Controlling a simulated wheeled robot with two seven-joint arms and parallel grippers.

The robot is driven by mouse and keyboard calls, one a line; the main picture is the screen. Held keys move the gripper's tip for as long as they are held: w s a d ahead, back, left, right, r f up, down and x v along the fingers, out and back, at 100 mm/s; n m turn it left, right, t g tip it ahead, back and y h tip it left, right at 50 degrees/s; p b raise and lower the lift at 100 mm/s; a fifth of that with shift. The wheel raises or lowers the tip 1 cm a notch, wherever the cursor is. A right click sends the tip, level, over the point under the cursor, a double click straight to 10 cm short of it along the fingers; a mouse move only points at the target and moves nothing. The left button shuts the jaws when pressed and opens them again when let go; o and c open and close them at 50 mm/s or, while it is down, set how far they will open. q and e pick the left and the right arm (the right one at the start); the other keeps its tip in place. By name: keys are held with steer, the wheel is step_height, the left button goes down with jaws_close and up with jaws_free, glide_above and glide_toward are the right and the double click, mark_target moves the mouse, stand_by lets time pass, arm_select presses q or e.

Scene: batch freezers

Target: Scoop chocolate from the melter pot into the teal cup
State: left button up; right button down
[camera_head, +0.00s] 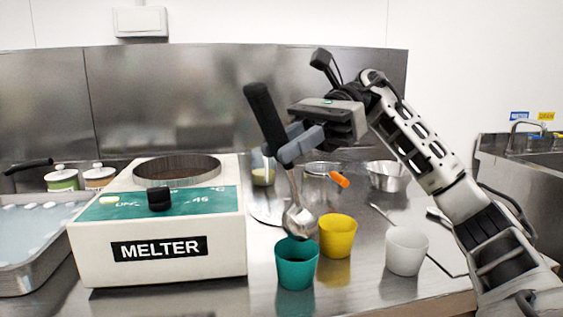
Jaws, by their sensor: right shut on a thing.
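The melter (157,232) is a white box with a teal front panel at left. Its round metal pot (177,170) is sunk in the top, with dark brown chocolate (178,171) inside. The teal cup (297,265) stands upright on the counter right of the melter. My right gripper (290,147) is shut on the handle of a metal ladle (266,117), which has a black grip. The ladle's bowl (299,222) hangs tilted just above the teal cup's rim. The bowl's contents and the cup's inside are hard to see. My left gripper does not show.
A yellow cup (338,236) stands close to the right of the teal cup, and a white cup (406,251) farther right. A metal bowl (388,176) and an orange-handled tool (339,179) lie behind. A tray (32,245) is at far left, a sink (525,150) at right.

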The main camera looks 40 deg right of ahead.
mark_target(271, 142)
steer(key=a+h+p, duration=0.3)
steer(key=a+p, duration=0.1)
steer(key=p, duration=0.2)
steer(key=shift+h+p, duration=0.3)
steer(key=shift+h, duration=0.1)
arm_select(q)
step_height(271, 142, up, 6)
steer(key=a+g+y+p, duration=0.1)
steer(key=p, duration=0.7)
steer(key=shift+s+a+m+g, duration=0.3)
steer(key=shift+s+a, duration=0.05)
arm_select(e)
steer(key=a+f+h, duration=0.6)
steer(key=h, duration=0.3)
steer(key=shift+w+a+f+g, duration=0.2)
steer(key=shift+g, duration=0.2)
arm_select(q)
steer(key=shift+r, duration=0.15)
arm_select(e)
steer(key=shift+s+f, duration=0.1)
